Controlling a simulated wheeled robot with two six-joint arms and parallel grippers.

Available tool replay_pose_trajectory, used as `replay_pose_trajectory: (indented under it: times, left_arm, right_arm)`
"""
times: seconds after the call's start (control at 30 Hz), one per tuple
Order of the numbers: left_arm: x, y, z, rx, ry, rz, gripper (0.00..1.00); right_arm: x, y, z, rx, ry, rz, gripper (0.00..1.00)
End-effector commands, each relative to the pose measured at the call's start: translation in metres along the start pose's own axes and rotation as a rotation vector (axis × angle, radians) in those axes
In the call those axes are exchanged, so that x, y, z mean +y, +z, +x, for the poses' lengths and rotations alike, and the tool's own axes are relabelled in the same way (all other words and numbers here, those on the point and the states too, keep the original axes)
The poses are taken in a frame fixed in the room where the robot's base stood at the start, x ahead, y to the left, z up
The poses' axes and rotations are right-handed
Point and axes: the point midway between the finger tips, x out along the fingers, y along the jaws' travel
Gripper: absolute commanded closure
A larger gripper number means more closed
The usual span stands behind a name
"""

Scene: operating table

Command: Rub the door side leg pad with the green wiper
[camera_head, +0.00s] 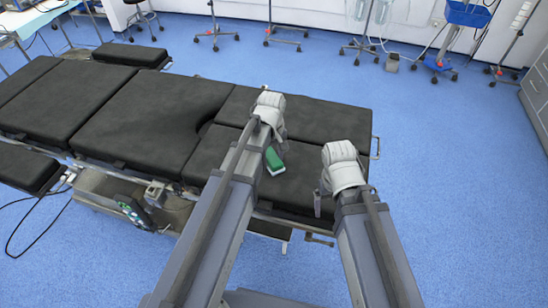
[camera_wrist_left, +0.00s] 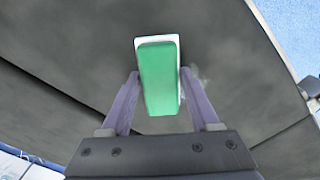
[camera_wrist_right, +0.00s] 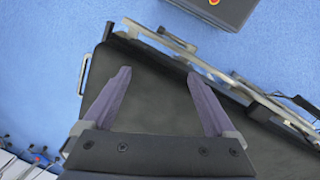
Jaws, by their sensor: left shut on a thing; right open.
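The green wiper (camera_head: 275,161), a green block with a white layer, is held between the fingers of my left gripper (camera_head: 272,142). In the left wrist view the wiper (camera_wrist_left: 158,78) sits between both fingers above dark padding. Two black leg pads form the right end of the table: a far pad (camera_head: 325,122) and a near pad (camera_head: 215,151). The wiper appears over the near pad, close to the seam; I cannot tell whether it touches. Which pad is door side is not clear. My right gripper (camera_wrist_right: 159,75) is open and empty above padding at the table end.
The operating table (camera_head: 140,118) stretches left, with metal side rails along its edges. A dark box-shaped part (camera_wrist_right: 215,10) lies beyond the rail in the right wrist view. Wheeled stands and a blue basket (camera_head: 468,14) stand at the back. Blue floor is free right of the table.

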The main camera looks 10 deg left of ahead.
Motion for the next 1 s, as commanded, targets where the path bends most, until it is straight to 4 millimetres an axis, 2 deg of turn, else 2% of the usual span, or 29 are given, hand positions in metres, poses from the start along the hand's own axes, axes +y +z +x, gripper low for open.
replay_pose_trajectory:
  times: [0.3,0.67,1.0]
  left_arm:
    - [-0.019,-0.019,0.003,0.000,-0.001,-0.002,0.83]
    - [-0.025,-0.025,0.002,0.002,-0.002,-0.002,0.83]
    - [-0.044,-0.044,0.001,0.001,-0.001,-0.002,0.83]
  right_arm:
    - [0.000,0.000,0.003,0.000,0.000,0.000,0.08]
    - [0.000,0.000,0.002,0.000,0.000,0.000,0.08]
    - [0.000,0.000,0.001,0.000,0.000,0.000,0.08]
